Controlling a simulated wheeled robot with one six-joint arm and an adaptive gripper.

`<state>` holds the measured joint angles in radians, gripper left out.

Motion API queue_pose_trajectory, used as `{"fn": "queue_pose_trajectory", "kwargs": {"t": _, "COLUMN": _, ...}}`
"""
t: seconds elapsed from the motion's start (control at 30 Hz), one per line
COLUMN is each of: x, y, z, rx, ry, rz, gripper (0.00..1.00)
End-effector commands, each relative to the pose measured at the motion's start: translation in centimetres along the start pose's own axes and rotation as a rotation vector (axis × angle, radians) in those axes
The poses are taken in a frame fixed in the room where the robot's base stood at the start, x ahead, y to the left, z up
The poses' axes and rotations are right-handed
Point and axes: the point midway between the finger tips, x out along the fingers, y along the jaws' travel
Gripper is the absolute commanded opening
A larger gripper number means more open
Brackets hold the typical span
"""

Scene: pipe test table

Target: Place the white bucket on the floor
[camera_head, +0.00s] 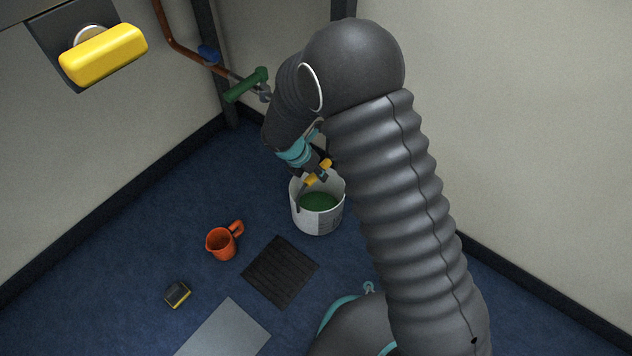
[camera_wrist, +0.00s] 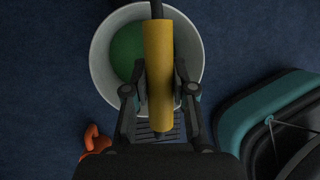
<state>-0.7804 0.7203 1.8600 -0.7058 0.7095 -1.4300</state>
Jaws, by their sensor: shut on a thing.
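The white bucket (camera_head: 318,222) stands upright in the middle of the head view, with green contents (camera_head: 319,202) inside. In the wrist view the bucket (camera_wrist: 197,45) shows from above as a white rim around the green. Its yellow handle grip (camera_wrist: 158,60) lies between my fingers. My gripper (camera_head: 318,174) is over the bucket's opening, shut on this yellow grip. The bucket is at or very near the blue floor (camera_head: 170,230); I cannot tell whether its base touches. My gripper hides part of the far rim.
A dark grate (camera_head: 281,272) lies just in front of the bucket. An orange jug (camera_head: 221,244) and a small black-and-yellow object (camera_head: 177,293) are to the left. A grey plate (camera_head: 226,332) lies nearer. A copper pipe with a green-handled valve (camera_head: 246,86) runs along the wall behind.

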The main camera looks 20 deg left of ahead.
Motion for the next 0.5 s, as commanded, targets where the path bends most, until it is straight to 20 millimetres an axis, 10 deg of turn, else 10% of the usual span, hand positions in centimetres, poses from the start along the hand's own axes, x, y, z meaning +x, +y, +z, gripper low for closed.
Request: {"fn": "queue_pose_trajectory", "kwargs": {"t": 0.5, "x": 3.8, "y": 1.1, "z": -1.6, "rx": 0.001, "ry": 0.0, "rz": 0.0, "gripper": 0.0}}
